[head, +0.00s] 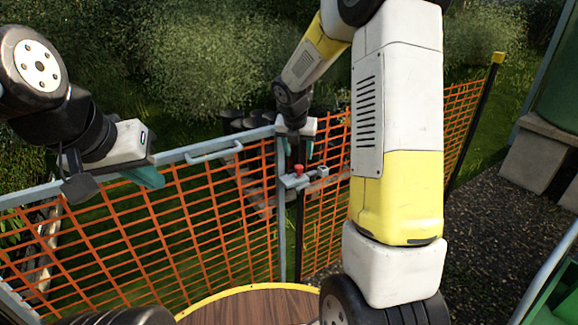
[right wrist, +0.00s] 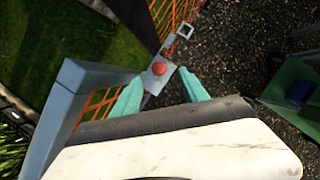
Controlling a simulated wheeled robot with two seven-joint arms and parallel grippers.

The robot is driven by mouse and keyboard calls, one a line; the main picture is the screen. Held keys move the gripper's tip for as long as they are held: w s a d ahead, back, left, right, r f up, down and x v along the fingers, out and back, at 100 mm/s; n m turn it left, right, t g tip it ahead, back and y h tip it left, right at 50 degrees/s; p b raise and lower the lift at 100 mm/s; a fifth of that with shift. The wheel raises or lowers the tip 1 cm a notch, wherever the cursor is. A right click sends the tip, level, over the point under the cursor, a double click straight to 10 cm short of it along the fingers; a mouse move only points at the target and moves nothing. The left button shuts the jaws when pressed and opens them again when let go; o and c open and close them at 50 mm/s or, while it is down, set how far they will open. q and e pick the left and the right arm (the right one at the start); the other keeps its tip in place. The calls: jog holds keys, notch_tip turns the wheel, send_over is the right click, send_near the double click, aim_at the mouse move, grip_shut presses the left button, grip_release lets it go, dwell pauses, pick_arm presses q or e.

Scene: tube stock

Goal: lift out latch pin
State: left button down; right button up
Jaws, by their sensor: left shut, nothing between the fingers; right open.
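The latch pin shows as a red knob (head: 299,169) on a grey latch bracket (head: 296,183) at the gate's upright end. In the right wrist view the red knob (right wrist: 158,68) sits between the teal fingertips of my right gripper (right wrist: 161,76), with a gap on each side. That gripper is open and empty. In the head view my right gripper (head: 297,150) is just above the knob. The pin's shaft is hidden below the knob. My left gripper (head: 148,178) is shut and empty, over the gate's top rail at the left.
The gate (head: 208,155) has a grey frame, orange mesh and a handle on its top rail. More orange mesh fence (head: 463,115) runs to a black post with a yellow cap. Gravel lies at the right. A round wooden top (head: 250,305) with a yellow rim is near me.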

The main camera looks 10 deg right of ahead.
aim_at(299, 167)
jog(key=x, duration=0.7)
jog(key=shift+a+f, duration=0.2)
jog(key=shift+f, duration=0.2)
grip_shut()
